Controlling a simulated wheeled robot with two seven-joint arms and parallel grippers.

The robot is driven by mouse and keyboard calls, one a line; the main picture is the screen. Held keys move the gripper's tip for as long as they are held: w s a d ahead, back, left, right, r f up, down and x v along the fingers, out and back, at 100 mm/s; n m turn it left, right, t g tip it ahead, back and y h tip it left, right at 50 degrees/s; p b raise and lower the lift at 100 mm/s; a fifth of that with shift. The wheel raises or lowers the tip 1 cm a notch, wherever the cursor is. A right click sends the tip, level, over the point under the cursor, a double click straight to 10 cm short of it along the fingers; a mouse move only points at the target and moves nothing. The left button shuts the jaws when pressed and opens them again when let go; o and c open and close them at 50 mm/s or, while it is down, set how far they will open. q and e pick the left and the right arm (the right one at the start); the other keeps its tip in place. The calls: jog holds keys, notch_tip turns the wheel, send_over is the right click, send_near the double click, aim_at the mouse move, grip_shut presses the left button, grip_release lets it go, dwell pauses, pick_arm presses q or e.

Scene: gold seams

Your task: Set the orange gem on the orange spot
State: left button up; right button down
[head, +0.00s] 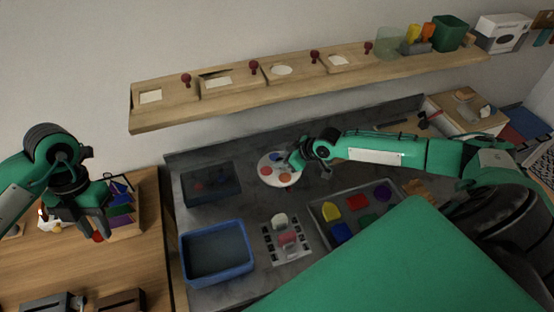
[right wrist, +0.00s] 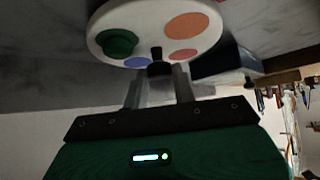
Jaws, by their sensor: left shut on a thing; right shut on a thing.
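A white round disc (head: 268,180) with coloured spots lies on the grey counter; in the right wrist view it fills the top. Its orange spot (right wrist: 187,26) is bare, and a green gem (right wrist: 118,43) sits at its left. My right gripper (right wrist: 157,75) is at the disc's edge, shut on a small dark peg-like piece (right wrist: 157,55); whether this belongs to the disc I cannot tell. My left gripper (head: 95,232) is far left over the wooden table, shut on a small orange-red piece (head: 97,237), likely the orange gem, mostly hidden by the fingers.
A grey tray (head: 313,207) holds yellow, red, purple and blue pieces. A blue bin (head: 217,250) and a dark tray (head: 195,199) stand left of the disc. A wooden shelf (head: 235,98) runs above the counter. Small coloured items (head: 122,205) sit beside my left gripper.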

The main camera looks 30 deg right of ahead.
pick_arm(q)
notch_tip(320, 180, down, 2)
jog(key=shift+f+b, duration=0.1)
jog(key=shift+b, duration=0.7)
pick_arm(e)
jog(key=shift+d+f+n, duration=0.1)
jog(key=shift+f+n, duration=0.15)
jog(key=shift+n, duration=0.05)
pick_arm(q)
jog(key=shift+f+b, duration=0.4)
pick_arm(e)
jog(key=shift+r+y, duration=0.2)
jog(key=shift+y, duration=0.1)
jog(key=c, duration=1.1)
grip_release()
jog(key=shift+c, duration=0.2)
pick_arm(q)
jog(key=shift+f, duration=0.2)
pick_arm(e)
jog(key=shift+s+d+r, duration=0.3)
jog(key=shift+s+r, duration=0.05)
jog(key=shift+r, duration=0.05)
pick_arm(q)
jog(key=shift+f+b, duration=1.1)
jog(key=shift+b, duration=0.2)
pick_arm(e)
jog(key=v, duration=1)
jog(key=shift+r, duration=0.45)
jog(key=shift+d, duration=0.15)
